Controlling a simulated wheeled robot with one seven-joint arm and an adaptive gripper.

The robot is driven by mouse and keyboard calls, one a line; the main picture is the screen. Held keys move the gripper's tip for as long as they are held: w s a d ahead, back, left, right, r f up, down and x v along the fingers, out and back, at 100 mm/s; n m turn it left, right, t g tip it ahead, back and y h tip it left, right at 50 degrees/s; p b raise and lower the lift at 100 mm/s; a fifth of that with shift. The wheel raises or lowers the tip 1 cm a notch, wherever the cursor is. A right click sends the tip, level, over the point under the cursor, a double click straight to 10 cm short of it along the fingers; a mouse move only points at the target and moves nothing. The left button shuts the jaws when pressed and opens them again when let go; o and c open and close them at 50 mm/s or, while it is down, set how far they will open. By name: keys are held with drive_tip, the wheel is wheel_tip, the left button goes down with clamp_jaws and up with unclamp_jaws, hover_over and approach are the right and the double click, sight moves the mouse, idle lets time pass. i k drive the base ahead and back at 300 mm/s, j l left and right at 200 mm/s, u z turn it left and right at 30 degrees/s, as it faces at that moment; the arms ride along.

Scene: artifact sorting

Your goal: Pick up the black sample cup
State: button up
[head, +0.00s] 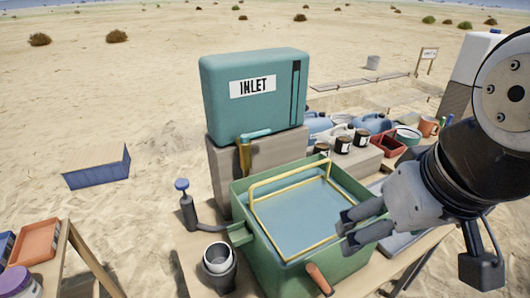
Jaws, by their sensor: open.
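A dark grey to black cup (221,281) stands upright on the near table, left of the green bin. A smaller pale cup (217,254) sits nested in its mouth, so its inside is hidden. I cannot tell for certain that this dark cup is the black sample cup. Several small dark jars with labels (342,146) stand on the stone block behind the bin. My gripper (345,222) is open and empty over the right side of the bin, well to the right of the dark cup.
The green bin (252,251) holds a yellow-framed screen (300,215). A hand pump (187,208) stands left of it. The teal INLET tank (225,117) rises behind. Jugs (337,133) and a red tray (388,144) crowd the back right. A side table holds an orange tray (35,241).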

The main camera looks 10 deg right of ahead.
sight(343, 144)
drive_tip(key=i+l, duration=0.1)
drive_tip(key=l, duration=0.3)
drive_tip(key=i+l+z, duration=0.1)
drive_tip(key=l, duration=0.3)
drive_tip(key=i+l, duration=0.1)
drive_tip(key=l, duration=0.3)
drive_tip(key=i+l+z, duration=0.1)
drive_tip(key=l, duration=0.3)
drive_tip(key=i+l, duration=0.15)
drive_tip(key=l, duration=0.25)
drive_tip(key=i+l+z, duration=0.1)
drive_tip(key=l, duration=0.25)
drive_tip(key=i+l, duration=0.2)
drive_tip(key=l, duration=0.2)
drive_tip(key=i+l, duration=0.15)
drive_tip(key=l, duration=0.2)
drive_tip(key=k+l+z, duration=0.05)
